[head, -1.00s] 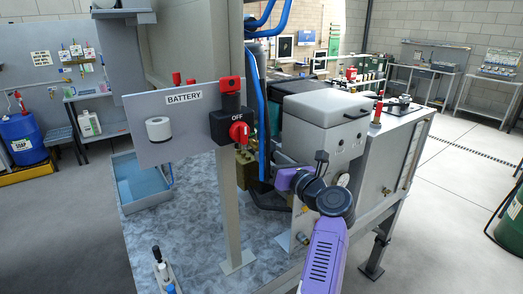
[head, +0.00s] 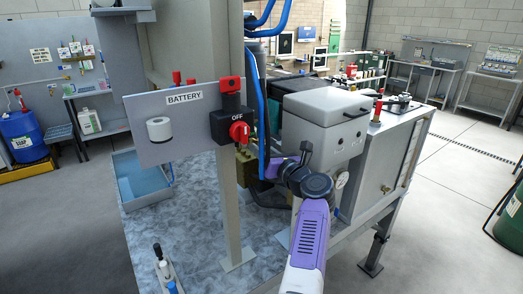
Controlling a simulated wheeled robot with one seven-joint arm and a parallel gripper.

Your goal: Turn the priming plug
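I cannot make out the priming plug for certain. A brass-coloured fitting (head: 245,165) stands behind the grey post, partly covered by it and by the blue pipe (head: 263,125). My arm reaches in from the lower right, and its purple end with my gripper (head: 270,168) is beside the blue pipe, close to the right of the brass fitting. The fingertips are hidden or too small to read, so I cannot tell whether they touch anything or are open.
The grey post (head: 230,205) and the battery panel (head: 170,125) with its red OFF switch (head: 239,131) stand left of my gripper. A grey-topped machine (head: 325,105) stands close on the right. A blue tray (head: 140,185) lies at the left of the bench.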

